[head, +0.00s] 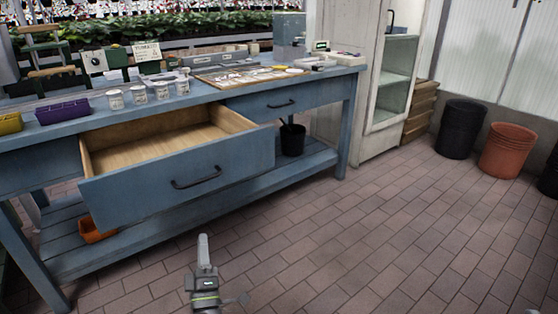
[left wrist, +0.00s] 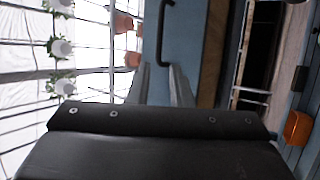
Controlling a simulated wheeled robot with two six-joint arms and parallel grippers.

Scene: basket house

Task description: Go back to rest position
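My left gripper (head: 203,243) is low in front of the blue workbench (head: 310,85), over the brick floor. In the left wrist view its two fingers (left wrist: 160,75) stand apart with nothing seen between them. The wide drawer (head: 230,176) of the bench is pulled out and its wooden inside looks empty. The drawer's dark handle (head: 196,178) is above and apart from the gripper in the head view; it also shows beyond the fingers in the left wrist view (left wrist: 162,35). I do not see my right gripper.
White jars (head: 139,95), a purple tray (head: 62,111) and a wooden board (head: 250,75) are on the bench top. An orange container (head: 97,230) and a black pot (head: 292,139) are on the lower shelf. Black (head: 461,128) and terracotta (head: 507,150) pots stand right. The brick floor (head: 370,235) is clear.

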